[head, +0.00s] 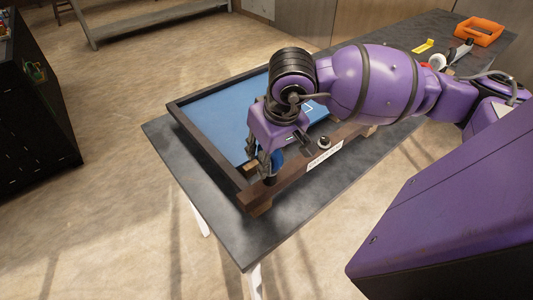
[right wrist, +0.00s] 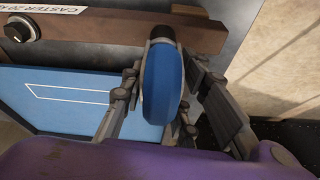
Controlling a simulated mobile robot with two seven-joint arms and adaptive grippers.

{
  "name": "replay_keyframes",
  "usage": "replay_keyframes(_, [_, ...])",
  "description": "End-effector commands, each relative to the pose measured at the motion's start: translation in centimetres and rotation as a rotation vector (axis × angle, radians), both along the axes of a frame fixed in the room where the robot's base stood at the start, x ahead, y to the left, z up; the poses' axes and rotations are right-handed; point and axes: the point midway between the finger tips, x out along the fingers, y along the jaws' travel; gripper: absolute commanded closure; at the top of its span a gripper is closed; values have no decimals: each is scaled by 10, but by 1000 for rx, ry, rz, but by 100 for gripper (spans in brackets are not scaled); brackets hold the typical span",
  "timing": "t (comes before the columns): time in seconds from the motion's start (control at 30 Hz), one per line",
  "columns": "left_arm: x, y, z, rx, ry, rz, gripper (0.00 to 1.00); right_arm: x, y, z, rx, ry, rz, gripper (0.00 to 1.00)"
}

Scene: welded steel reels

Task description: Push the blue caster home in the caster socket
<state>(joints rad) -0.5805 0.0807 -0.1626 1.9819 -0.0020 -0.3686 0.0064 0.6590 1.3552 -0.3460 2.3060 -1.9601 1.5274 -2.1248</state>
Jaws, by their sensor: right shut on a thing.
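The blue caster (right wrist: 162,80) is a blue wheel with a dark stem end, held between the fingers of my right gripper (right wrist: 166,72). In the head view the caster (head: 277,159) shows as a small blue patch beside my right gripper (head: 268,164), just over the near end of a brown wooden bar (head: 318,168). In the right wrist view the dark stem end meets the bar (right wrist: 100,38) near one end. The caster socket itself is hidden there, so I cannot tell how deep the stem sits. My left gripper is out of view.
The bar carries a white label (head: 325,155) and a round knob (head: 323,142). A dark-framed tray with a blue floor (head: 215,112) lies on the grey table (head: 262,239). An orange bin (head: 479,31) and a yellow item (head: 423,45) stand at the far end.

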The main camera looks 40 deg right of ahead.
Motion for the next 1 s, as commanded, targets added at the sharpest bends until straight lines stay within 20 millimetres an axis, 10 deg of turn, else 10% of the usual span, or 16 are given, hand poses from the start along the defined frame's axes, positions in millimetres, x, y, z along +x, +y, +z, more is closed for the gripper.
replay_keyframes(0.4, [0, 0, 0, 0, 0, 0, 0, 0, 0, -4, 0, -1, 0, 100])
replay_keyframes(0.43, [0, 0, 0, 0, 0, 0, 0, 0, 0, -4, 0, -2, 0, 69])
replay_keyframes(0.57, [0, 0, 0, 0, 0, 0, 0, 0, 0, -4, 0, -2, 0, 52])
replay_keyframes(1.0, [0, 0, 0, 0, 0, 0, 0, 0, 0, -5, 0, 0, 0, 34])
